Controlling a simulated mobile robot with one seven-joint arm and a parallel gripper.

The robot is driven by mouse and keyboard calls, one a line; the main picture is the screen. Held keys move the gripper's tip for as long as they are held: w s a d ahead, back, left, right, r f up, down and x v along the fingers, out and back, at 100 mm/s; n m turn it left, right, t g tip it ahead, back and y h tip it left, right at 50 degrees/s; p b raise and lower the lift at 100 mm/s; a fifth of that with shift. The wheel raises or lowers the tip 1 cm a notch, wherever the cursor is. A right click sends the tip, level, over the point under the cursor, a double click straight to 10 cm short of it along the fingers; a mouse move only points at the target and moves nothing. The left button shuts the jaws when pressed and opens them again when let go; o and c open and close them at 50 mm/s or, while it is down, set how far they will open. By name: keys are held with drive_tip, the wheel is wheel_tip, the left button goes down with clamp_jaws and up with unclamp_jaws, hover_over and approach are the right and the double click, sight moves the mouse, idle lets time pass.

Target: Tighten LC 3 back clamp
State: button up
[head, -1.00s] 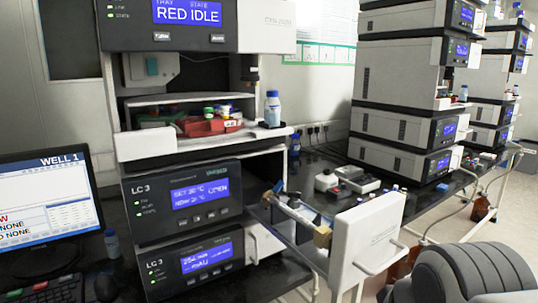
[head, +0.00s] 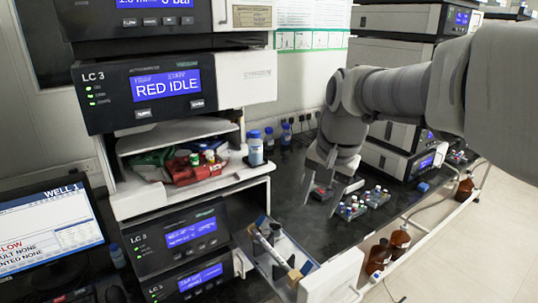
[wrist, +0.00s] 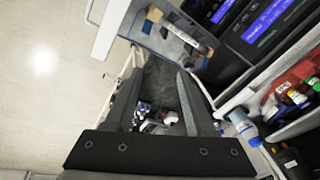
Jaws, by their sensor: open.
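The LC 3 column oven (head: 190,234) has its drawer pulled out, with white front panel (head: 335,280). A slim column (head: 275,250) lies in the drawer. A tan block (head: 294,274) sits at its end by the panel and a small blue piece (head: 262,222) at its inner end. I cannot tell which is the back clamp or how tight it is. The wrist view shows the column (wrist: 186,40) and tan block (wrist: 154,15) beyond my fingertips. My gripper (head: 325,194) is open and empty, pointing down over the bench behind the drawer, apart from it; it also shows in the wrist view (wrist: 160,82).
Vial racks (head: 352,208) sit on the black bench beneath my gripper. Brown bottles (head: 400,240) stand below the bench edge. A monitor (head: 50,228) is at left.

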drive_tip(key=w+a+m+g+p, duration=0.25)
drive_tip(key=w+a+p, duration=0.3)
drive_tip(key=w, duration=0.45)
drive_tip(key=m+h+p, duration=0.1)
drive_tip(key=m+p, duration=0.2)
approach(262, 217)
wheel_tip(262, 217, down, 9)
drive_tip(key=shift+w+r+p, duration=0.1)
drive_tip(key=shift+r+p, duration=0.1)
drive_tip(key=shift+p, duration=0.2)
clamp_jaws()
